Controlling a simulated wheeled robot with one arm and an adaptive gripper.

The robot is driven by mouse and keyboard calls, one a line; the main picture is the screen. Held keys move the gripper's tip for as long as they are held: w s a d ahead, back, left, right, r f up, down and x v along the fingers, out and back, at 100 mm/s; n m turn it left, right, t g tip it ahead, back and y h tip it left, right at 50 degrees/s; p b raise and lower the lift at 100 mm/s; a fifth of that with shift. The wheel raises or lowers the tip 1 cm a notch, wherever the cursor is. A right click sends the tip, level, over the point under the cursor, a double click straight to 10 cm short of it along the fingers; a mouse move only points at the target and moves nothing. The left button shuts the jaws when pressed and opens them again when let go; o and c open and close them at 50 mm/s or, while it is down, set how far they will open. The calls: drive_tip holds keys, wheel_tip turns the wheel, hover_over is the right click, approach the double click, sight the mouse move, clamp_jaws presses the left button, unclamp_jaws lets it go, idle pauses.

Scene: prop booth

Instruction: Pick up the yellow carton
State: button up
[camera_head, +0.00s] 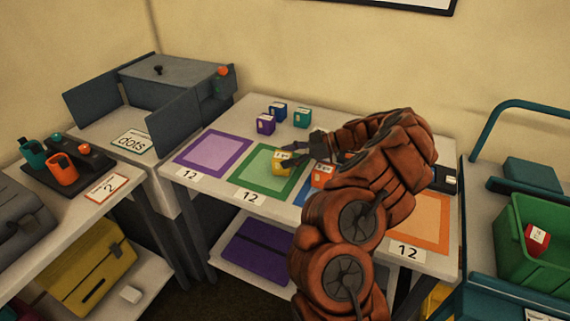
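The yellow carton (280,166) is on the green mat (247,184) on the middle table, at the mat's right part. My gripper (289,156) reaches in from the right, with its dark fingers at the carton's upper right side. The fingers overlap the carton in the picture and hide part of it. I cannot tell whether they are closed on it or only beside it. The carton looks upright, on or very near the mat.
A purple carton (265,124), blue carton (279,111) and teal carton (302,118) stand behind. An orange carton (321,179) is right of the gripper, partly behind my arm. A purple mat (214,153) is empty. A green crate (513,252) holds a red carton (537,238).

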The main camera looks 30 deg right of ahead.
drive_tip(key=c, duration=0.4)
